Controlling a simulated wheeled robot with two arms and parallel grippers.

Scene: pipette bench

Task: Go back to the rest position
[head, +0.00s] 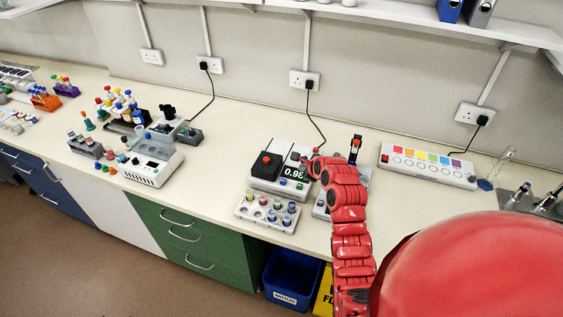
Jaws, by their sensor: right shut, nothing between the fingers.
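My right arm, red and segmented, reaches up over the bench right of centre. Its gripper (313,160) is at the far end of the arm, just right of the display of a grey device (282,172) that reads about 0.96. The gripper is small in the picture and looks shut, with nothing seen in it. A black upright part with a red piece (355,146) stands just behind and right of the arm. My left gripper is not in view.
A white rack with several vials (267,212) stands in front of the device. A strip with coloured squares (427,165) lies at the right. Left are a white machine (153,167), a bottle rack (122,127) and vial racks. A blue bin (290,277) is below. Bench between is clear.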

